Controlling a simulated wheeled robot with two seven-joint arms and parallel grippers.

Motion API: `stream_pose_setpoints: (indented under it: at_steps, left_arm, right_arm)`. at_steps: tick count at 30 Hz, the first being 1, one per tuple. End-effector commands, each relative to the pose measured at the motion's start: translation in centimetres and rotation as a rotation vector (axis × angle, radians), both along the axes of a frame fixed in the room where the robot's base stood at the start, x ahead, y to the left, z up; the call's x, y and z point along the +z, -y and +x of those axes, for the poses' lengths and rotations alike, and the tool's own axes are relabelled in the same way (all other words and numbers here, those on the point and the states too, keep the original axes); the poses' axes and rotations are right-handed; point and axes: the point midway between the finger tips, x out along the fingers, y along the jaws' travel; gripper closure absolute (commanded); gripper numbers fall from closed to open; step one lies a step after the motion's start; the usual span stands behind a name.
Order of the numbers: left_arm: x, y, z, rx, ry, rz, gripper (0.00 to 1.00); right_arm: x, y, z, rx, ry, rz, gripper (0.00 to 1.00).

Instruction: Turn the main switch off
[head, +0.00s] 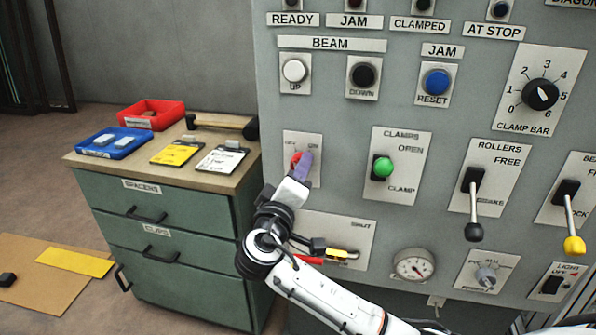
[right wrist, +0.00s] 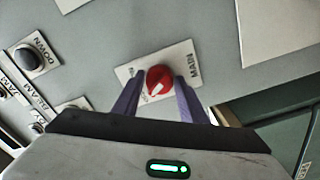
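My left gripper is not in view.
Round BEAM buttons (head: 294,71) are above the switch. A green CLAMPS knob (head: 382,167) is to its right, then a ROLLERS lever (head: 474,205). A yellow-handled SHUT lever (head: 342,254) is below. A green cabinet (head: 180,225) with trays and a hammer stands left.

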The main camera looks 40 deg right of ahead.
Motion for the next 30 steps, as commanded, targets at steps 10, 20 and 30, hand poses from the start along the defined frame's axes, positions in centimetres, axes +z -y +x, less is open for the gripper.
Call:
stream_pose_setpoints:
  at_steps: [10,20,30]
  left_arm:
    - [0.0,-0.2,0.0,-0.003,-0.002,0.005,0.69]
    - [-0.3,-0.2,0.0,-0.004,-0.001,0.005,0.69]
    - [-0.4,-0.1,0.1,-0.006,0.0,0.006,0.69]
  right_arm:
    - [0.0,0.0,0.0,0.001,0.001,0.0,0.47]
    - [-0.2,-3.4,-2.7,0.005,0.0,0.004,0.47]
    - [-0.1,-7.4,-6.2,0.002,0.0,0.002,0.47]
